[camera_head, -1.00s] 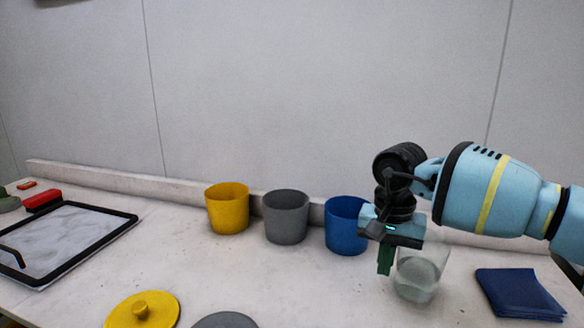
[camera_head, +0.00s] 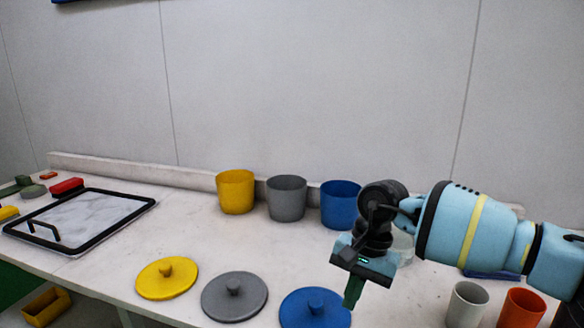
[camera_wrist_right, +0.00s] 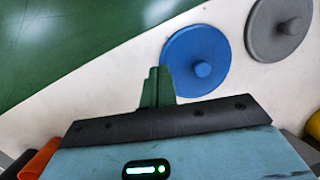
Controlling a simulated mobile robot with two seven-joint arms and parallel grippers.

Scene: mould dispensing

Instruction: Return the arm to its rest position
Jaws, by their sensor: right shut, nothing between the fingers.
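My right arm comes in from the right in the head view. Its gripper (camera_head: 352,292) points down over the table, just right of the blue lid (camera_head: 312,310). In the right wrist view the green fingers of the gripper (camera_wrist_right: 157,87) are together, with nothing between them. The blue lid (camera_wrist_right: 196,60) lies beside the fingertips there, with the grey lid (camera_wrist_right: 278,30) farther right. My left gripper is not in view.
Yellow (camera_head: 236,192), grey (camera_head: 286,199) and blue (camera_head: 340,205) pots stand along the back. Yellow (camera_head: 166,279) and grey (camera_head: 234,298) lids lie in front. A beige cup (camera_head: 467,304) and an orange cup (camera_head: 521,309) stand at right. A black-framed tray (camera_head: 80,222) lies left.

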